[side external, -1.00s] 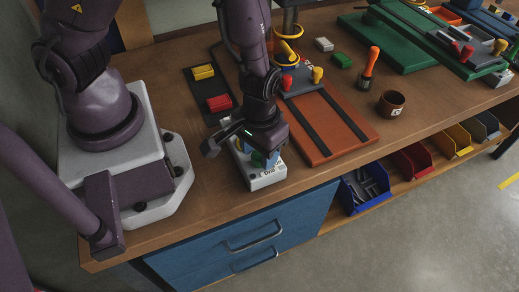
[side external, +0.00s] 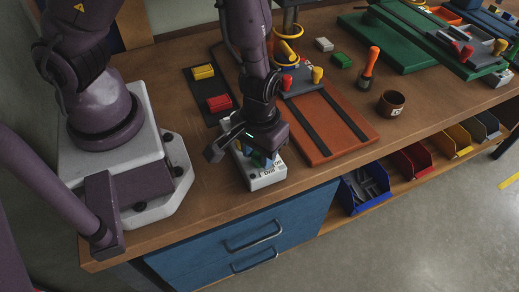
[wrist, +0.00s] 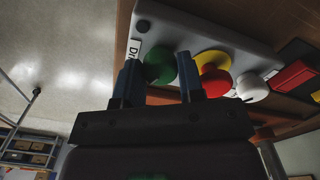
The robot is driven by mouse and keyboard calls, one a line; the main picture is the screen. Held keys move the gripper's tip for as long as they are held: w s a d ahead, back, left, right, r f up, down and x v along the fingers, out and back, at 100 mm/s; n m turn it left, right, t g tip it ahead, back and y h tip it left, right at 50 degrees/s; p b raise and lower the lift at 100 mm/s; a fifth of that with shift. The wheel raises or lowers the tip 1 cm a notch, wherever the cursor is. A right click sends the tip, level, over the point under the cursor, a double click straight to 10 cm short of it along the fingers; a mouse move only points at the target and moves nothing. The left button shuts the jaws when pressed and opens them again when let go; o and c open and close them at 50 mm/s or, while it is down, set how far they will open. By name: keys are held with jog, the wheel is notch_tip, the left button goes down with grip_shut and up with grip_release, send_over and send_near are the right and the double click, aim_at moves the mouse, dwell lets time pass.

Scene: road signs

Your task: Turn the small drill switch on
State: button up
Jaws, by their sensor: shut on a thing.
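A light grey switch box (side external: 268,181) sits near the table's front edge, below my gripper (side external: 259,155) in the side view. In the wrist view the box (wrist: 190,28) carries a green knob (wrist: 160,68), a yellow knob (wrist: 207,58), a red knob (wrist: 214,82) and a white knob (wrist: 251,88). A partly hidden label (wrist: 133,50) beginning "Dr" lies beside the green knob. My gripper (wrist: 159,82) has its blue fingers on either side of the green knob and is shut on it. The knob's exact setting cannot be told.
Behind the box are a black board with yellow and red blocks (side external: 219,103) and a red-brown board (side external: 322,150). A brown cup (side external: 391,104) and an orange-handled tool (side external: 370,66) stand to the right.

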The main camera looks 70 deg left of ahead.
jog(key=n, duration=1)
jog(key=shift+n, duration=0.4)
dwell(0.4)
jog(key=o, duration=0.6)
jog(key=shift+o, duration=0.2)
notch_tip(320, 180, up, 13)
jog(key=shift+r, duration=0.1)
dwell(0.4)
